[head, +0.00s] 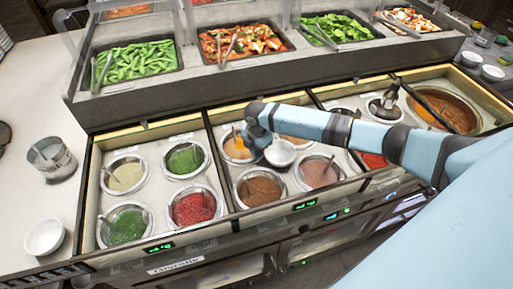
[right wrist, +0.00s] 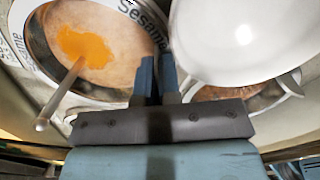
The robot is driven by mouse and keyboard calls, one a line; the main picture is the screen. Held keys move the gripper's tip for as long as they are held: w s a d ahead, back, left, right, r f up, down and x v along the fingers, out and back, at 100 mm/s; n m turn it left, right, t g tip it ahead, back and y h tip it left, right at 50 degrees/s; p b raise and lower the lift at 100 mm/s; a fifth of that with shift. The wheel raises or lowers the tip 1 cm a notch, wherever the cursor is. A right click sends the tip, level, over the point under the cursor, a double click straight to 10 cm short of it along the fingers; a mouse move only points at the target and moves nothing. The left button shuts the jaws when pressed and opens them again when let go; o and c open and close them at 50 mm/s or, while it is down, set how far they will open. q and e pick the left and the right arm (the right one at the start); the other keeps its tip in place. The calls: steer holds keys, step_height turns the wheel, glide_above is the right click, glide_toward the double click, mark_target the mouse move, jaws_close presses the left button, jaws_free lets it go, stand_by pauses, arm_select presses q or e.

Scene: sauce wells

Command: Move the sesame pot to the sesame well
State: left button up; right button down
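A round well (head: 237,148) with pale orange sauce and a spoon lies in the back row of the middle counter section. In the right wrist view its collar reads "Sesame" (right wrist: 140,20), and an orange patch (right wrist: 84,47) shows in it. A small white bowl-like pot (head: 280,153) hangs just right of this well, overlapping neighbouring wells. It looks large and close in the right wrist view (right wrist: 238,40). My right gripper (right wrist: 157,72) has its fingers nearly together at the pot's left edge and appears shut on its rim. My left gripper is not in view.
Several other sauce wells surround it, including a brown one (head: 260,187) and a red one (head: 194,207). Food trays (head: 135,60) stand on a raised shelf behind. A white bowl (head: 43,236) and a clear container (head: 52,157) sit on the left counter.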

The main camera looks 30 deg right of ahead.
stand_by(0.3)
steer(key=c, duration=0.6)
jaws_free()
steer(key=shift+s+f, duration=0.1)
step_height(320, 180, up, 6)
steer(key=p, duration=0.6)
step_height(320, 180, up, 3)
steer(key=shift+f+p, duration=0.1)
steer(key=shift+p, duration=1.1)
step_height(320, 180, up, 2)
steer(key=shift+r+p, duration=0.15)
steer(key=shift+p, duration=0.9)
